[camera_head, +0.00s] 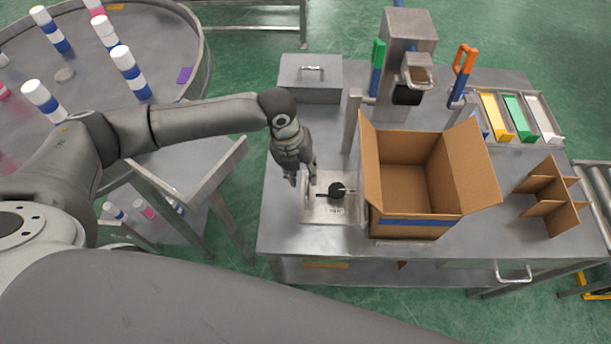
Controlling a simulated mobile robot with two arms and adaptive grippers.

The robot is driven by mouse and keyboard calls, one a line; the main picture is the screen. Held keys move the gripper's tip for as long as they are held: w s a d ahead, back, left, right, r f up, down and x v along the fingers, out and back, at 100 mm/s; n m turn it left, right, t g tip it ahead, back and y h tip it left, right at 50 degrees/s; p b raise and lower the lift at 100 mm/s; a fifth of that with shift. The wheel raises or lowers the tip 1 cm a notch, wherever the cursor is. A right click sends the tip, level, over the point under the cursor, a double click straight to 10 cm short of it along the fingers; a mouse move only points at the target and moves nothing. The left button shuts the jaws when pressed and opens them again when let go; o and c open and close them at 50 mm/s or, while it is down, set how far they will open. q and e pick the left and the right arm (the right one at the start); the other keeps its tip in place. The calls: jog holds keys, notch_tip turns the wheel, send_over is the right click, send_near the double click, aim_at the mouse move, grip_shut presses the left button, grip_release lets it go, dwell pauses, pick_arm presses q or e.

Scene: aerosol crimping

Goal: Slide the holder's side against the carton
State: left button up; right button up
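The open cardboard carton (420,228) stands on the metal worktable with its flaps up and a blue band along its front. The holder seems to be the low grey metal plate (345,212) with a black round knob and a small label, just left of the carton. Only a narrow strip seems to separate them; I cannot tell whether they touch. My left gripper (302,177) points down at the holder's left edge. Its fingertips are small and partly overlap the holder's edge, so its opening and any contact are unclear. My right gripper is out of view.
A grey metal box (311,78) and a press-like device (409,45) stand behind. Coloured trays (518,118) sit at the back right. A round table (180,35) with cans is at left. The worktable's front left is clear.

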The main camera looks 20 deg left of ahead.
aim_at(307, 183)
pick_arm(q)
jog(key=shift+w+d+f, duration=0.1)
jog(key=shift+d+f, duration=0.1)
jog(key=shift+f, duration=0.75)
jog(key=shift+d+f, duration=0.2)
jog(key=shift+f, duration=0.75)
grip_shut()
